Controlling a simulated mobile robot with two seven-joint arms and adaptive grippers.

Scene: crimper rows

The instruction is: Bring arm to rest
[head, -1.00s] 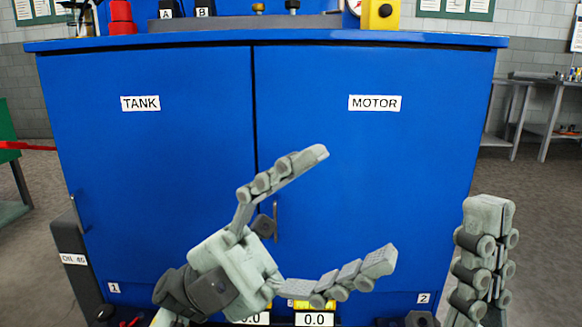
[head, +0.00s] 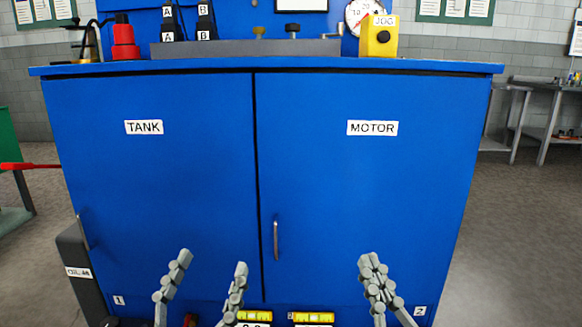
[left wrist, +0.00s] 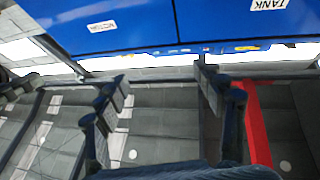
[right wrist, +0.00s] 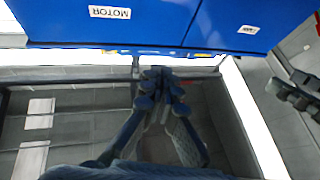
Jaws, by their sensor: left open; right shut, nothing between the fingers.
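My left gripper (head: 207,262) is low in the head view, in front of the blue cabinet's left door (head: 150,190). Its two fingers stand apart with nothing between them; they also show apart in the left wrist view (left wrist: 160,85). My right gripper (head: 370,262) is low in front of the cabinet's right door (head: 365,190). Its fingertips are together and hold nothing, as the right wrist view also shows (right wrist: 158,75). Both grippers point upward in the head view, apart from each other. The arms behind them are mostly out of frame.
A dark oil container (head: 85,270) stands at lower left. A grey table (head: 545,130) is at right; floor there is free.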

